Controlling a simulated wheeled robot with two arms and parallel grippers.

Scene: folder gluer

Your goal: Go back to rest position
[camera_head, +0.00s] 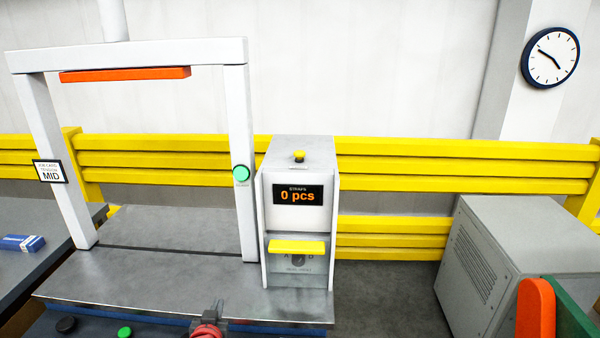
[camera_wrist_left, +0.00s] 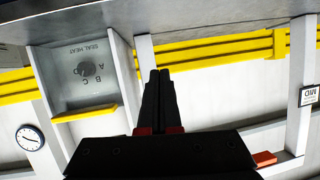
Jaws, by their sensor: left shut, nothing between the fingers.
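My left gripper (camera_head: 216,308) is at the bottom edge of the head view, low in front of the machine's grey deck, and only its front end shows. In the left wrist view its black fingers (camera_wrist_left: 159,75) lie together, shut and empty, with red parts at their base. That view is upside down and shows the machine's dial panel to the left of the fingers and a white post behind them. My right gripper is not in view.
A white gantry (camera_head: 130,55) with an orange bar stands on the deck (camera_head: 180,272). Beside it is a control box (camera_head: 298,225) reading "0 pcs", with a yellow flap. A grey cabinet (camera_head: 510,250) stands right. Yellow rails (camera_head: 440,165) run behind. A dark floor gap separates box and cabinet.

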